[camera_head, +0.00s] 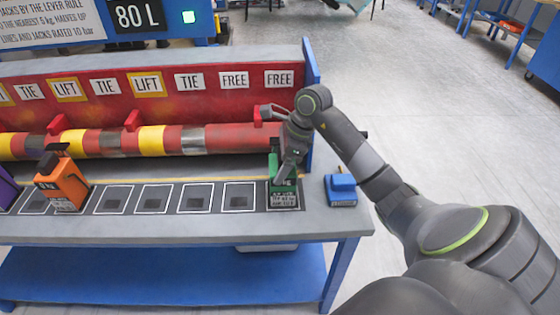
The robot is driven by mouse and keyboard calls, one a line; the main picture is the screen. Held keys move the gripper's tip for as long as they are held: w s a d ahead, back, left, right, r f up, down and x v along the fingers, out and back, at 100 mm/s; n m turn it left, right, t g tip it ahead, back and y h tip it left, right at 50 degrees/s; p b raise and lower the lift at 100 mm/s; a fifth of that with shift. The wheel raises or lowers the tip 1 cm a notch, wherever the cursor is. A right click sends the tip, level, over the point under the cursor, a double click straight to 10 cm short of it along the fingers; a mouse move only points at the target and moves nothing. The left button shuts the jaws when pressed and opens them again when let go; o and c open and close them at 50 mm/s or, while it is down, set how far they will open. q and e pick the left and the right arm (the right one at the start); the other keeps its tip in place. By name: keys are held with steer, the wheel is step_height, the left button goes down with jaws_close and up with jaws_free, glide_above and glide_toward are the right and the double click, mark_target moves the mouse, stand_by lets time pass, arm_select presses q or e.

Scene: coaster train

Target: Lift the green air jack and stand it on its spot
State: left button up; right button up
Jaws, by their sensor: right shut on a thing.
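The green air jack (284,186) stands upright at the right end of the row of white-outlined spots, near the bench's right end. It has a white label on its front. My right gripper (287,170) reaches down from above and is shut on the top of the green jack; the fingers partly hide it. I cannot tell whether the jack touches the bench. Several empty outlined spots (238,205) lie to its left. My left gripper is not in view.
An orange jack (62,184) stands on the row at the left, with part of a purple jack (6,188) beside it. A blue block (341,190) sits right of the green jack. Behind runs a red and yellow pipe (152,139) below TIE, LIFT and FREE signs.

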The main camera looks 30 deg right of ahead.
steer(key=o, duration=1.9)
steer(key=shift+o, duration=0.4)
steer(key=shift+f, duration=0.1)
steer(key=b+v, duration=0.2)
steer(key=v, duration=1.5)
steer(key=shift+s+r+b, duration=0.2)
steer(key=shift+r+b, duration=0.05)
steer(key=shift+b, duration=0.1)
